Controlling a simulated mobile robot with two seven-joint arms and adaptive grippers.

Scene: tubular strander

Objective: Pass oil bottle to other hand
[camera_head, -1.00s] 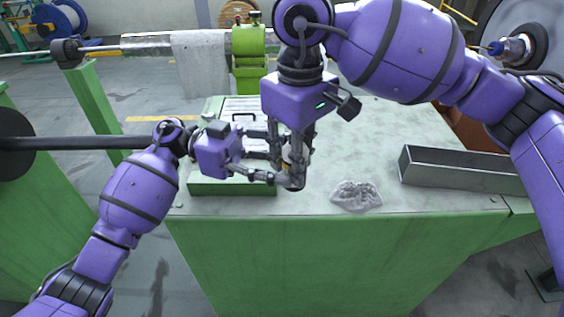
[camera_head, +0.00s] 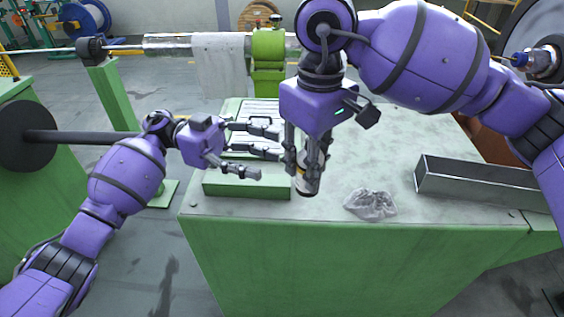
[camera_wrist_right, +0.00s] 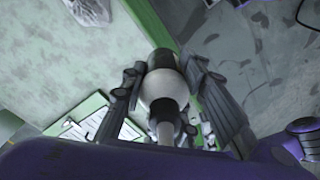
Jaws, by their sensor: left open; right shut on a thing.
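The oil bottle (camera_head: 307,184) is a small dark and pale cylinder, upright in the head view above the front part of the workbench. My right gripper (camera_head: 303,172) reaches down from above and is shut on the bottle, its fingers on both sides. In the right wrist view the bottle (camera_wrist_right: 163,88) shows end-on as a pale round body between the fingers, with part of it covered. My left gripper (camera_head: 268,150) is open and empty just left of the bottle. Its fingers point right, with a small gap to the bottle.
The green workbench (camera_head: 330,240) lies below. A green clamp with a shaft (camera_head: 268,60) stands behind.

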